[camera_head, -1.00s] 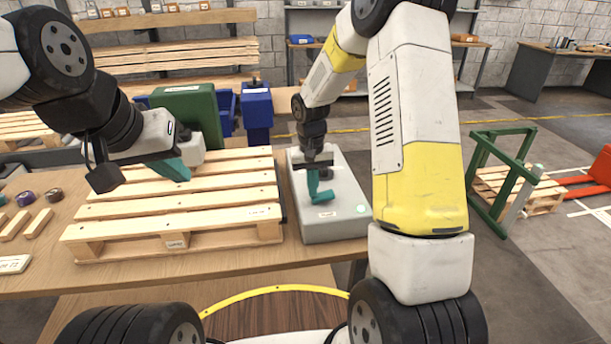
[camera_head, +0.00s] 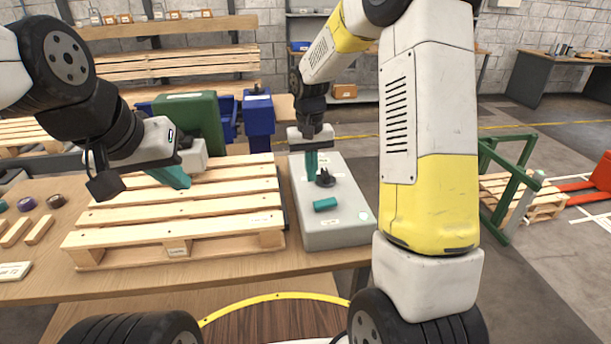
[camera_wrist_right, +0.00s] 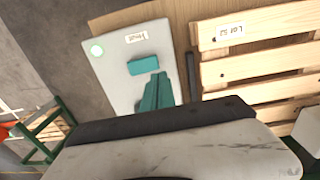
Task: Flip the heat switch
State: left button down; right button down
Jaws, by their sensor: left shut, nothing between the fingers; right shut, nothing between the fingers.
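A grey control box (camera_head: 340,232) stands on the bench right of the pallet. The right wrist view shows the handle (camera_wrist_right: 142,65), the light (camera_wrist_right: 96,50) and the label (camera_wrist_right: 147,36), which seems to read "Heat". My right gripper (camera_head: 311,170) is shut and empty, pointing down behind the handle, apart from it. My left gripper (camera_head: 178,181) is shut and empty above the pallet's left part.
A wooden pallet (camera_head: 180,222) fills the bench middle, left of the box. Small wood blocks (camera_head: 38,230) and round dark items lie at the left. Green and blue bins (camera_head: 195,120) stand behind. A green frame (camera_head: 508,185) stands on the floor at right.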

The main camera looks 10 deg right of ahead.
notch_tip(320, 180, up, 7)
jog(key=a, duration=0.1)
jog(key=shift+s+r, duration=0.1)
jog(key=shift+r, duration=0.05)
